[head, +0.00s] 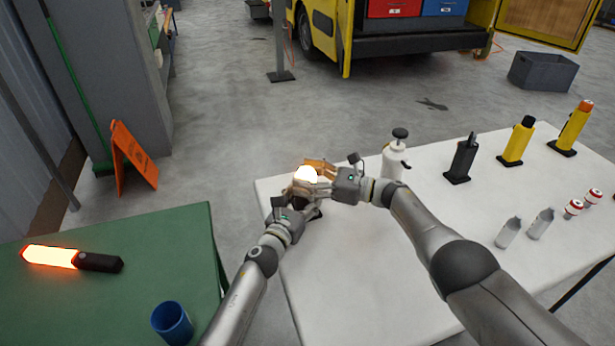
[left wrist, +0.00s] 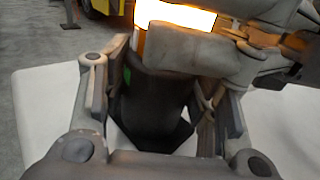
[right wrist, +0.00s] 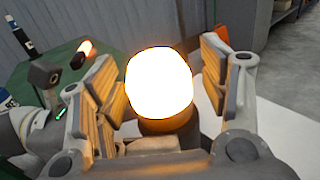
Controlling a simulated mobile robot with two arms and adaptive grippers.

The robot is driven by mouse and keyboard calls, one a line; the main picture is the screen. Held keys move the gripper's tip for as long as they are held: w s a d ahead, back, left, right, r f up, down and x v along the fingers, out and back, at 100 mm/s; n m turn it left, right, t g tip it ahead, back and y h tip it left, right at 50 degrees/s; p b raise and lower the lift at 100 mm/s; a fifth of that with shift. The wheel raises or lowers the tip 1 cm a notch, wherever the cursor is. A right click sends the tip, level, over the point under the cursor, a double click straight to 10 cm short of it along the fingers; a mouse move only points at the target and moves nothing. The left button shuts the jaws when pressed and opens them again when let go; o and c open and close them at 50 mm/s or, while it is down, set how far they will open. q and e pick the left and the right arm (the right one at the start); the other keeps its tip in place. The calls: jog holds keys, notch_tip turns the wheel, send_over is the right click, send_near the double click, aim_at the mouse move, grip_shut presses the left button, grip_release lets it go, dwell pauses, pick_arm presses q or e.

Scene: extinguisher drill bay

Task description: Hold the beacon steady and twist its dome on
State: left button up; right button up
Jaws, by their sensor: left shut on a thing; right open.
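The beacon has a glowing white-orange dome (head: 306,174) above a dark body, at the white table's far left corner. In the left wrist view the dark beacon body (left wrist: 155,98) stands between the fingers of my left gripper (left wrist: 160,105), which is shut on it. In the right wrist view the lit dome (right wrist: 160,82) sits on the body between the fingers of my right gripper (right wrist: 162,85). That gripper is open, with gaps visible beside the dome. The joint between dome and body is mostly hidden by the fingers.
The white table (head: 340,265) holds a white spray bottle (head: 395,155), a black device (head: 462,158), yellow devices (head: 517,142) and small bottles (head: 508,232). The green table (head: 110,300) at left holds a glowing baton (head: 70,258) and blue cup (head: 172,322).

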pick_arm(q)
jog(key=shift+d, duration=0.1)
pick_arm(e)
jog(key=v, duration=1.2)
pick_arm(q)
jog(key=o, duration=1.4)
